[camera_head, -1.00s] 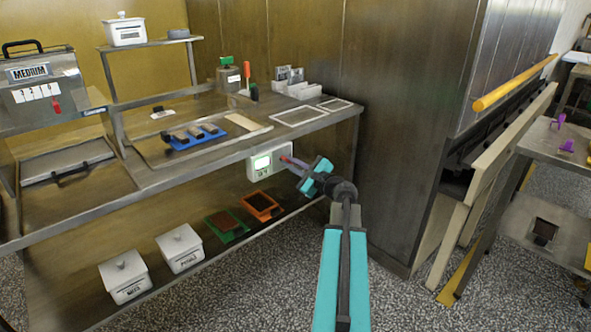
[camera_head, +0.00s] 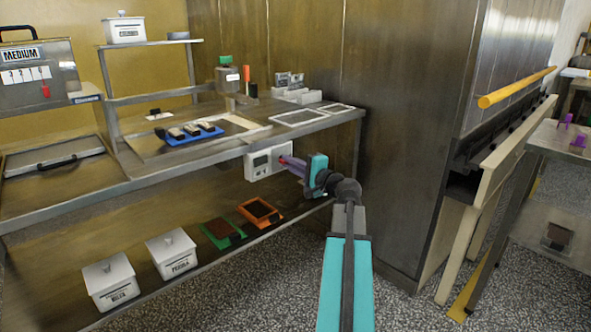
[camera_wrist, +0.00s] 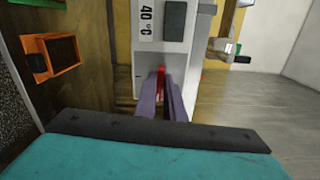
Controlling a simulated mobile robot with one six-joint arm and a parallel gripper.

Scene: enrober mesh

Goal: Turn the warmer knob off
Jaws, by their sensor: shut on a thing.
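The warmer's white control box (camera_head: 258,164) is mounted under the front edge of the bench. Its small screen is dark in the head view and also in the wrist view (camera_wrist: 175,20), beside a "40 °C" label (camera_wrist: 146,22). The red knob (camera_wrist: 161,82) sits on the box's face. My gripper (camera_head: 287,161) reaches the box from the right. In the wrist view its purple fingers (camera_wrist: 164,88) are shut on the red knob, which they partly hide. The knob's exact pointing direction cannot be read.
A blue tray of dark pieces (camera_head: 190,136) rests on the bench above. Orange (camera_head: 259,212) and green (camera_head: 220,233) trays and two white lidded boxes (camera_head: 172,254) stand on the lower shelf. A tall brown cabinet (camera_head: 405,130) is close on the right of my arm.

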